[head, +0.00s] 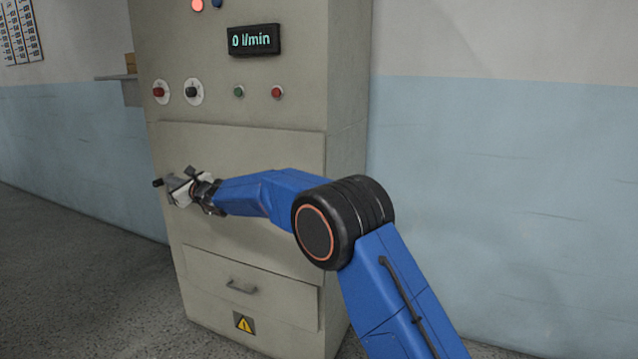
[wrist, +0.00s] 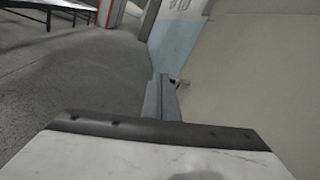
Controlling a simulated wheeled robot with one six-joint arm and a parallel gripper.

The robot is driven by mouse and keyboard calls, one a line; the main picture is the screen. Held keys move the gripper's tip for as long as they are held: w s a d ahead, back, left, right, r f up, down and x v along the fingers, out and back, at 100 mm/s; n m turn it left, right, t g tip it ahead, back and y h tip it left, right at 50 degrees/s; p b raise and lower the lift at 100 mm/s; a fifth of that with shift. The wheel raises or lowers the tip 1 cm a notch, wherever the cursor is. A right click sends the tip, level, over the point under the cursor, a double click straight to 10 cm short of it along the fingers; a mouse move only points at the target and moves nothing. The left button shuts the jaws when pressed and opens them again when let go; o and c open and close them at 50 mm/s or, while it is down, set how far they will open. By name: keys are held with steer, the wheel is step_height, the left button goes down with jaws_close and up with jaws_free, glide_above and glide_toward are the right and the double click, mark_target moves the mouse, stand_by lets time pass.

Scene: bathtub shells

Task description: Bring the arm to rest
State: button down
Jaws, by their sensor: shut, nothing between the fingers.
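My blue arm reaches from the lower right to the left across the front of a grey-beige control cabinet (head: 225,145) in the head view. My gripper (head: 174,186) is at the cabinet's left side, in front of its large panel. In the wrist view the gripper's grey fingers (wrist: 161,84) are together with nothing between them. The white, dark-edged housing fills the bottom of that view. A small dark piece shows by the fingertips in both views; I cannot tell whether it belongs to the cabinet or whether the gripper touches it.
The cabinet has a display (head: 254,40) reading 0 l/min, several buttons and knobs, and a lower drawer with a handle (head: 242,287). A small shelf (head: 118,77) is on the wall behind. Open floor (head: 80,270) lies to the left. A table (wrist: 60,10) shows in the wrist view.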

steer(key=s+d+r+n, duration=0.2)
steer(key=d+r+n, duration=0.2)
steer(key=d+r, duration=0.45)
steer(key=s+d+r+n+g+h, duration=0.15)
steer(key=s+d+n, duration=0.45)
steer(key=d, duration=0.8)
steer(key=s+d+n+g+h, duration=0.1)
steer(key=s+d+n+g, duration=0.15)
steer(key=s+d, duration=0.9)
steer(key=s+d+f+n+h, duration=0.3)
steer(key=s+d+f, duration=0.4)
steer(key=s+d, duration=0.5)
steer(key=s+d+f+n+h, duration=0.3)
steer(key=s+d+f+h, duration=0.2)
steer(key=d, duration=1.3)
steer(key=s+d+f+n+h, duration=0.3)
steer(key=s+d+f+h, duration=0.2)
steer(key=s+d+f, duration=0.6)
steer(key=s+d, duration=0.5)
steer(key=s, duration=0.3)
steer(key=shift+w, duration=0.1)
